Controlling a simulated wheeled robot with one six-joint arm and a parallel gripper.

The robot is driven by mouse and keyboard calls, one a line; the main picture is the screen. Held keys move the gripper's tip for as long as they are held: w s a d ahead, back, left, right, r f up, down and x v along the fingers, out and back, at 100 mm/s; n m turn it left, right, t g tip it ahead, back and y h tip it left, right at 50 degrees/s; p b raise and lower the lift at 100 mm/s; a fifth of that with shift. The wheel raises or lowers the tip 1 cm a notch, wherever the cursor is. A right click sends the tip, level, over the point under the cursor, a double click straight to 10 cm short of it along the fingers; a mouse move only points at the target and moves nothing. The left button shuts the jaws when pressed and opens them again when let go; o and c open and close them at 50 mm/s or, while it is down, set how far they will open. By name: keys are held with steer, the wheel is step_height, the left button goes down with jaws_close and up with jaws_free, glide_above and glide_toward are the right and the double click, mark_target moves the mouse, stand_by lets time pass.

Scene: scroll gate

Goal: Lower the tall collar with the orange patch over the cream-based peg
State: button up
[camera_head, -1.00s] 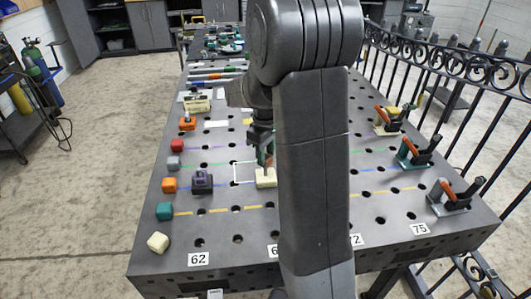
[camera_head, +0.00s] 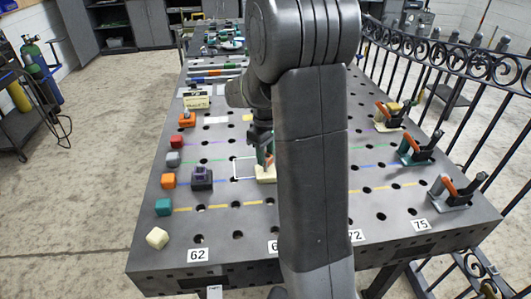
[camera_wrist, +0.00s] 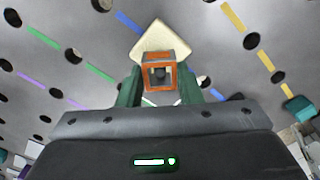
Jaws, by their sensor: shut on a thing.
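My gripper (camera_head: 263,152) points down over the table, left of my arm. In the wrist view its green fingers (camera_wrist: 160,92) are shut on a square, hollow collar with an orange rim (camera_wrist: 160,62). A small greyish shape shows within the collar's opening, perhaps the peg top. The cream base (camera_wrist: 158,38) shows just beyond the collar, and in the head view the cream base (camera_head: 266,174) is directly under the gripper. The collar appears lined up over the base; I cannot tell how far down it sits. The peg is mostly hidden.
A dark block with a purple top (camera_head: 202,178) stands to the left. Toggle clamps (camera_head: 417,148) stand along the right edge. The perforated table (camera_head: 225,222) is clear in front.

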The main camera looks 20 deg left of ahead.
steer(key=o, duration=1.2)
steer(key=shift+c, duration=0.2)
step_height(320, 180, up, 14)
steer(key=shift+f, duration=0.1)
step_height(320, 180, down, 14)
steer(key=shift+r, duration=0.3)
